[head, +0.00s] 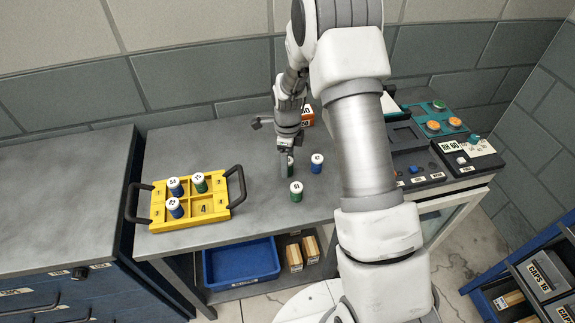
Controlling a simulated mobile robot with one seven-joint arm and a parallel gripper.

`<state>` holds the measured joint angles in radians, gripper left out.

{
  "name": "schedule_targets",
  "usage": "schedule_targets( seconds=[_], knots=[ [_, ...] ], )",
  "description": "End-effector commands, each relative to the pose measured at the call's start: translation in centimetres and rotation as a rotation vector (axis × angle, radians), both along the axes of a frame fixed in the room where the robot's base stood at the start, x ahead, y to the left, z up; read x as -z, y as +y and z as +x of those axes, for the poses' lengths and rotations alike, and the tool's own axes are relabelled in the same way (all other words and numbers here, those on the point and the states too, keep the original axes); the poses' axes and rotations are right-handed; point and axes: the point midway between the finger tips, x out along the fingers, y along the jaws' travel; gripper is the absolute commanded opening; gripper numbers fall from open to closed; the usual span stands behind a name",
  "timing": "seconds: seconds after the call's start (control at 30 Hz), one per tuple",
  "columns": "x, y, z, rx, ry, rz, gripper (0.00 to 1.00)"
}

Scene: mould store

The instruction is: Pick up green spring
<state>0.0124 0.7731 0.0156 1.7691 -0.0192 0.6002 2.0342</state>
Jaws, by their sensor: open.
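A green spring (296,194) with a white numbered top stands upright on the grey table in front of my gripper. My gripper (285,168) points down with its jaws open. Another green spring (291,168) with a white top stands right at its fingertips, partly hidden by them. I cannot tell whether it is between the fingers or beside them. A blue spring (317,164) stands a little to the right. A third green spring (199,186) sits in the yellow tray (160,220) at the left, near two blue ones (176,189).
The yellow tray has raised dark handles (238,185). A control panel (432,145) with buttons is at the right, beyond my arm. A blue bin (240,263) is on the shelf below. Bare tabletop lies between tray and springs.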

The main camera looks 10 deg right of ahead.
Motion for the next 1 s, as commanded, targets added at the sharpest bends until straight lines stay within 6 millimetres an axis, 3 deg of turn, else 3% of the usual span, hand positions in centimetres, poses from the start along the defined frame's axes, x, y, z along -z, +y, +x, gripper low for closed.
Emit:
schedule_targets(
  seconds=[0.27,0.3,0.7,1.0],
  knots=[
    [0.46,0.02,0.03,0.000,-0.001,0.000,0.78],
    [0.46,0.02,0.03,0.000,-0.001,0.000,0.74],
    [0.43,0.01,0.02,0.000,-0.001,0.000,0.02],
    [0.39,0.01,0.03,0.000,-0.001,0.000,0.00]
  ],
)
